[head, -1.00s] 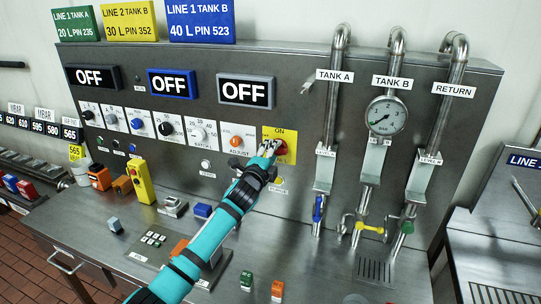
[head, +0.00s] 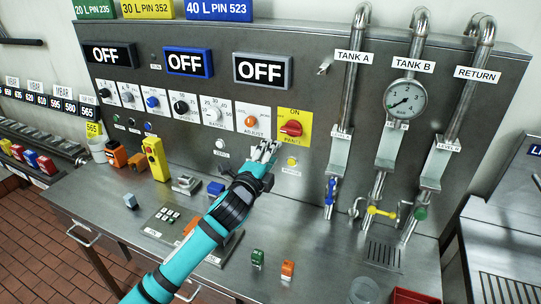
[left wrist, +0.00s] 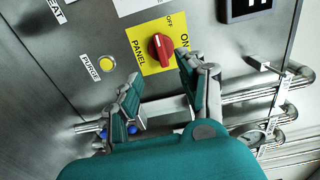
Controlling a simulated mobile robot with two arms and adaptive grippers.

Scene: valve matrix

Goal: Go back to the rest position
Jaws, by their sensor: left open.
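The red panel knob (head: 291,129) sits on a yellow plate (head: 303,117) marked ON on the steel console; it also shows in the left wrist view (left wrist: 161,47), with an OFF mark beside it. My left gripper (head: 265,152) is open and empty, just below and left of the knob in the head view. In the left wrist view its spread fingers (left wrist: 158,72) frame the knob, apart from it. My right gripper is not in view.
The console's vertical face (head: 225,130) stands close behind my gripper. Pipes (head: 349,85) with blue, yellow and green valves stand to the right. A yellow box (head: 155,158) and small blocks stand on the steel worktop (head: 110,220).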

